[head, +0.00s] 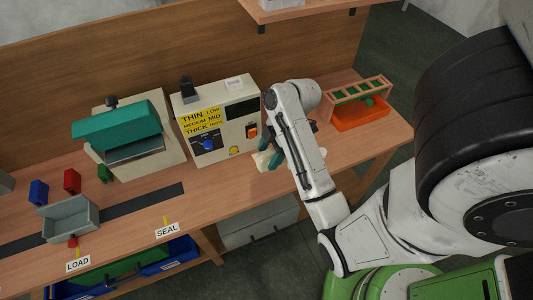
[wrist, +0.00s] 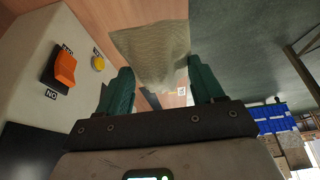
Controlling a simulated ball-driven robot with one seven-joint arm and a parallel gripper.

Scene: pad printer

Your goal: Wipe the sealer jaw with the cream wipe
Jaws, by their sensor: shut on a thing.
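The cream wipe (wrist: 152,52) is held between the green fingers of my gripper (wrist: 160,78). In the head view the wipe (head: 261,159) shows as a pale patch beside my gripper (head: 270,158), in front of the control box's right side. The sealer has a teal upper jaw (head: 117,124), raised over a dark lower jaw (head: 134,149), at the left of the bench. My gripper is well to the right of the sealer, apart from it. My arm partly hides the gripper in the head view.
The control box (head: 218,122), with a blue knob and an orange switch, stands between sealer and gripper. A grey tray (head: 69,222) and red, blue and green blocks are at left. An orange bin (head: 360,115) and wooden rack are at right. The front bench strip is mostly clear.

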